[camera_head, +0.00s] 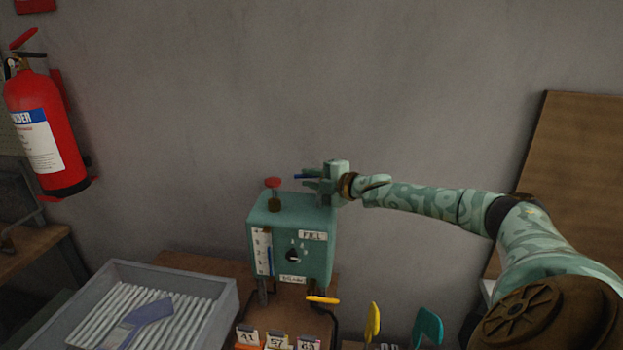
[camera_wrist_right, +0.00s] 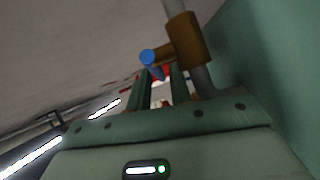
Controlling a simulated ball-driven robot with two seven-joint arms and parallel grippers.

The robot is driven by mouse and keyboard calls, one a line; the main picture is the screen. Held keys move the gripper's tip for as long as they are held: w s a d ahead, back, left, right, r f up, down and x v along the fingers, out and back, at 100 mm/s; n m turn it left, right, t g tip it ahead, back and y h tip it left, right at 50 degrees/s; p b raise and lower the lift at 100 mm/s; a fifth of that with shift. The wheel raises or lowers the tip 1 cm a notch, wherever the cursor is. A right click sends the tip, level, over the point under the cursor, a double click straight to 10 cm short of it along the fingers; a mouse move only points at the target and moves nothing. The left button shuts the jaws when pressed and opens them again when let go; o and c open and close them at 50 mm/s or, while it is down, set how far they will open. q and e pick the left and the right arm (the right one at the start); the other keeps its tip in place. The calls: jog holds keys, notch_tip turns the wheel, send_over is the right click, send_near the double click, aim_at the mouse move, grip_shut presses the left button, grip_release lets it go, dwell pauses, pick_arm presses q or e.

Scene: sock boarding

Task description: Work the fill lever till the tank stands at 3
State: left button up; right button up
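The green tank box (camera_head: 264,222) stands on a brown bench by the wall, with a FILL label (camera_head: 312,236) on its front. A white gauge strip (camera_head: 262,250) runs down its front left; its level is too small to read. A blue-tipped lever (camera_head: 301,176) shows above the box's top right; its blue end (camera_wrist_right: 148,57) also shows in the right wrist view. My right gripper (camera_head: 311,180) is at this lever, its fingers (camera_wrist_right: 161,88) apart on either side of the blue end. Contact is unclear. My left gripper is out of view.
A red knob (camera_head: 273,183) stands on the box top. A yellow handle (camera_head: 322,299) sticks out low in front. A grey tray (camera_head: 215,318) with white strips lies left, several number cards (camera_head: 278,341) in front. A fire extinguisher (camera_head: 45,130) hangs far left.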

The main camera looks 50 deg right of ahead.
jog(key=shift+s+d+f, duration=0.1)
jog(key=shift+s+d, duration=0.1)
jog(key=shift+s, duration=0.6)
jog(key=shift+s+r, duration=0.25)
jog(key=shift+s, duration=0.6)
jog(key=shift+s+r+p, duration=0.2)
jog(key=shift+s+p, duration=0.15)
jog(key=shift+s, duration=0.6)
jog(key=s+d+r+p, duration=0.1)
jog(key=s+p, duration=0.8)
jog(key=s, duration=0.2)
jog(key=shift+d+r, duration=0.2)
jog(key=shift+r, duration=0.05)
